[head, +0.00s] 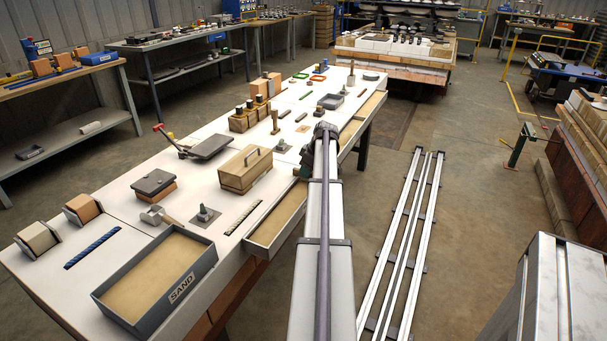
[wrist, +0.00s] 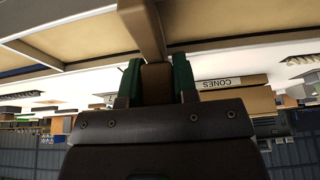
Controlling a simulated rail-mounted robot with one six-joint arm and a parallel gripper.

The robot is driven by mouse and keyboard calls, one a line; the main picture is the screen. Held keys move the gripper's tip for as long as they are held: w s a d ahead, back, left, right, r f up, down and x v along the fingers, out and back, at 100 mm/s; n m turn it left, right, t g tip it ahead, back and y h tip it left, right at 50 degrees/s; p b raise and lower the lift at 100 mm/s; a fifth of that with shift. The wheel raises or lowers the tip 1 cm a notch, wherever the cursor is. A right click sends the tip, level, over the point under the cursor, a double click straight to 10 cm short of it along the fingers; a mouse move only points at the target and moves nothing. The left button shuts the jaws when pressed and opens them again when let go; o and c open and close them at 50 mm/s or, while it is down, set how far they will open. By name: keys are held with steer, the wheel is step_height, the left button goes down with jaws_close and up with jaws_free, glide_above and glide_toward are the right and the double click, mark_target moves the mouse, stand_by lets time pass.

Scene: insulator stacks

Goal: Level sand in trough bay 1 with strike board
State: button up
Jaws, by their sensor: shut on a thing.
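My gripper (wrist: 157,78) has green finger pads, shut on the brown strike board (wrist: 143,30), whose bar runs up out of the top of the wrist view. In the head view my own arm hides the board and most of the gripper. The trough (head: 249,244) runs along the table's right edge, with tan sand in a near bay (head: 281,215) and a farther bay (head: 362,120). In the wrist view, sand-coloured bays lie on both sides of the board (wrist: 80,42), (wrist: 215,18). I cannot tell which is bay 1, or whether the board touches sand.
A grey bin labelled SAND (head: 204,274) stands at the table's near end. A wooden box with a handle (head: 245,169), a grey plate with a red-tipped lever (head: 208,147) and small tools crowd the tabletop. Floor rails (head: 405,235) lie right.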

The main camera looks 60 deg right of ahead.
steer(key=d, duration=0.3)
steer(key=shift+w+d, duration=0.1)
steer(key=shift+w, duration=0.15)
step_height(320, 180, up, 6)
steer(key=p, duration=0.6)
